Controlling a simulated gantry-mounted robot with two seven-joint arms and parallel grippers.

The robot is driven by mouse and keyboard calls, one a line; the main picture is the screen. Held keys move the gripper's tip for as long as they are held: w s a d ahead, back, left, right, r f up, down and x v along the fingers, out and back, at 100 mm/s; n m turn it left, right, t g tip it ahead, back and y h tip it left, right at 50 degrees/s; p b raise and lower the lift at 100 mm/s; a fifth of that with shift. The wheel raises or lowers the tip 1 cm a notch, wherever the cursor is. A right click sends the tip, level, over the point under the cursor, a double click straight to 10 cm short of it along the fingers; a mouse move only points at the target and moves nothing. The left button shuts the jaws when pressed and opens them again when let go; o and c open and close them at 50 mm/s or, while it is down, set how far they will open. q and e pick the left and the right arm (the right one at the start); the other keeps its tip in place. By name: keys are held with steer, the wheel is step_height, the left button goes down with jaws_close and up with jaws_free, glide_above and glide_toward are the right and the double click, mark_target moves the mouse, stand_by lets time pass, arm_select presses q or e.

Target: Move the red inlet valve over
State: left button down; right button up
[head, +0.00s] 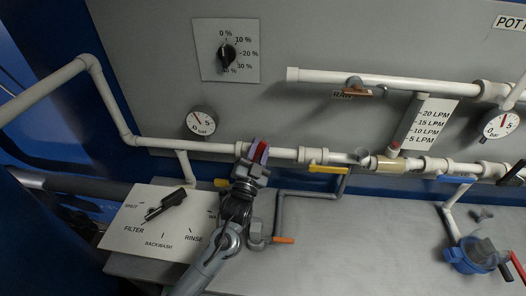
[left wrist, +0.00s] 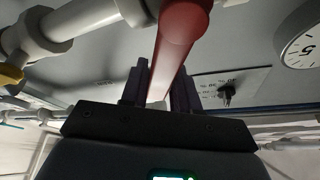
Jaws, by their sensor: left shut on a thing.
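The red inlet valve handle (head: 260,151) is on the white horizontal pipe (head: 220,147), left of the middle of the head view. My left gripper (head: 251,170) reaches up to it from below and is shut on it, covering part of the handle and its valve body. In the left wrist view, the red handle (left wrist: 182,35) runs down between the two dark fingers of my left gripper (left wrist: 160,88). My right gripper is not in view.
A yellow-handled valve (head: 328,169) sits just right on the same pipe. A gauge (head: 201,122) is above left. A labelled panel with a black lever (head: 170,202) lies lower left. An orange handle (head: 283,240) is near my left arm. The grey surface (head: 365,245) at lower right is mostly clear.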

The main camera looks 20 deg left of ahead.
arm_select(q)
steer(key=n, duration=0.1)
steer(key=a+n+y, duration=0.1)
steer(key=n+y, duration=0.1)
steer(key=n, duration=0.1)
steer(key=shift+s+a+r, duration=0.25)
steer(key=shift+r, duration=0.05)
steer(key=shift+s+a+r+n+y, duration=0.1)
steer(key=shift+a+n+y, duration=0.3)
steer(key=shift+n, duration=0.4)
steer(key=shift+s+a+f+n+y, duration=0.1)
steer(key=shift+a+n+y, duration=0.15)
steer(key=shift+n+y, duration=0.4)
steer(key=shift+s+a+r+n+y, duration=0.1)
steer(key=shift+a+n+y, duration=0.2)
steer(key=shift+n, duration=0.65)
steer(key=c, duration=0.9)
jaws_free()
steer(key=v, duration=1)
steer(key=shift+s+d, duration=0.1)
steer(key=shift+s, duration=0.3)
